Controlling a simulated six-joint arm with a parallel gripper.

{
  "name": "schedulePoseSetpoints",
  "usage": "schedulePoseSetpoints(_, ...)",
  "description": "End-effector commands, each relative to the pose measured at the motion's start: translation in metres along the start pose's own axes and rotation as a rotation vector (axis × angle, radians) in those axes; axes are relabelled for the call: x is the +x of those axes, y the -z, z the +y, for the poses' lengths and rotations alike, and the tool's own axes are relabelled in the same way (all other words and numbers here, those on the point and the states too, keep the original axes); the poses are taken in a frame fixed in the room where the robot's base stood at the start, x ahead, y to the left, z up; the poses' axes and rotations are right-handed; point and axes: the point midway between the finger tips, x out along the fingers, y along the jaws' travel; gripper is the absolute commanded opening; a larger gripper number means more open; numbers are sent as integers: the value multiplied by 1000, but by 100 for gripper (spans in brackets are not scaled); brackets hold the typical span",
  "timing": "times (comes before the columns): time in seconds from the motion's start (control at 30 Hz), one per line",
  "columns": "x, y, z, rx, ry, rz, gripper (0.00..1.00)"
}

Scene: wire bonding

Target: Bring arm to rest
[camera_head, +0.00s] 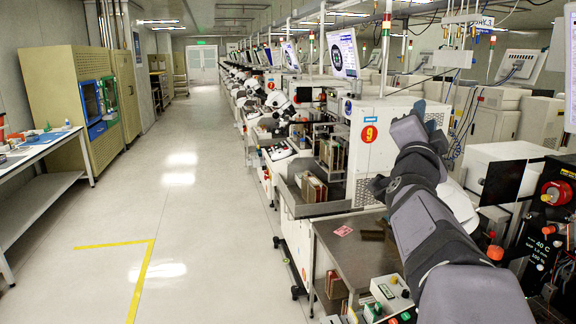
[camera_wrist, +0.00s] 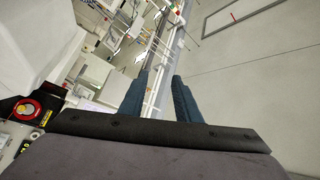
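My arm reaches up and forward along the right side of the head view, over the front of the machine row. In the wrist view my gripper (camera_wrist: 160,92) shows two dark blue fingers set apart, with nothing between them. Behind the fingers I see machines and ceiling fixtures at a steep tilt.
A steel table (camera_head: 345,250) with a pink label (camera_head: 343,231) stands left of my arm. A red knob (camera_head: 556,193) is at the right. The aisle floor (camera_head: 190,215) is clear.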

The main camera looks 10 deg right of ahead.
Motion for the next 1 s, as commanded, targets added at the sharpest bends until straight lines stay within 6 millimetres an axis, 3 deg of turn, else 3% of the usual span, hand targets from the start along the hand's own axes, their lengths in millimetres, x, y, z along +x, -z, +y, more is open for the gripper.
schedulePoseSetpoints(0.03,-1,-14,-42,-79,41,-76,30)
schedulePoseSetpoints(0.1,-12,-47,-76,-213,95,-191,30)
schedulePoseSetpoints(0.17,-28,-83,-91,-334,133,-306,30)
schedulePoseSetpoints(0.27,-63,-146,-81,-514,161,-509,30)
schedulePoseSetpoints(0.4,-119,-215,-29,-682,138,-767,30)
schedulePoseSetpoints(0.6,-206,-274,64,-837,51,-1102,30)
schedulePoseSetpoints(0.8,-307,-297,156,-959,-66,-1431,30)
schedulePoseSetpoints(1.0,-404,-285,228,-1065,-185,-1732,30)
